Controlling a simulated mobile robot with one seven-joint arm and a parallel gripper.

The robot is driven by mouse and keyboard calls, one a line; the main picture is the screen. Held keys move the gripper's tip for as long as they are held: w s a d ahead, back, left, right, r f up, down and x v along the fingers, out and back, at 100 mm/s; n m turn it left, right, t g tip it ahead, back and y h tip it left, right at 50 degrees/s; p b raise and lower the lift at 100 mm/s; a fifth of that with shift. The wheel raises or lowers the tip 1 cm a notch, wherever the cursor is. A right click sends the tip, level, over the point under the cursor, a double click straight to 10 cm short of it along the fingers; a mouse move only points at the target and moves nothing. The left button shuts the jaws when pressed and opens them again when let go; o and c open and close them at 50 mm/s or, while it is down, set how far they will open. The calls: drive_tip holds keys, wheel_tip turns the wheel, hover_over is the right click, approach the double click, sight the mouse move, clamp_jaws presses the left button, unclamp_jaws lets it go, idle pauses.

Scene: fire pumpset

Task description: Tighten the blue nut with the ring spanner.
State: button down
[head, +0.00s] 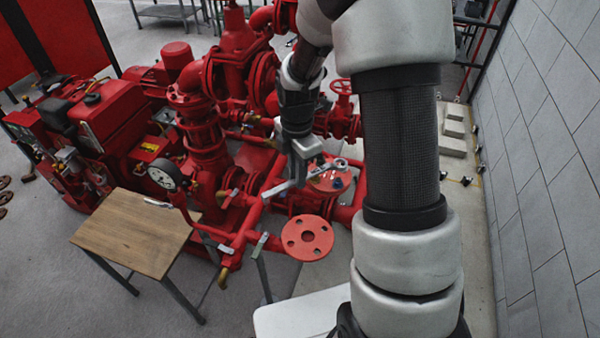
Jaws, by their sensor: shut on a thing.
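My gripper (302,172) is over the red pumpset, shut on the ring spanner (280,188). The spanner is a slim silver bar lying slantwise in the picture, from lower left to upper right. Its right end (340,163) is over or near a red round flange (325,186). The blue nut (337,183) shows as a small blue spot on that flange, just below the spanner's right end. The spanner's end looks apart from the nut, but I cannot tell the height between them. My gripper hides part of the spanner's middle.
Red pipes and valves crowd around the flange. A pressure gauge (162,175) stands behind a small wooden table (130,235) on the left. A second red flange (307,238) faces up in front. A grey block wall (545,150) bounds the right side.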

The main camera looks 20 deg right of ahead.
drive_tip(key=shift+f+b, duration=1.8)
drive_tip(key=shift+f, duration=0.7)
drive_tip(key=shift+f+b, duration=1)
drive_tip(key=shift+f, duration=0.35)
drive_tip(key=w+d+m, duration=0.2)
drive_tip(key=w+m, duration=0.8)
drive_tip(key=w, duration=0.2)
drive_tip(key=shift+s+a+b, duration=0.15)
drive_tip(key=shift+s+b, duration=0.15)
drive_tip(key=shift+s, duration=0.1)
idle(0.4)
drive_tip(key=shift+r, duration=0.15)
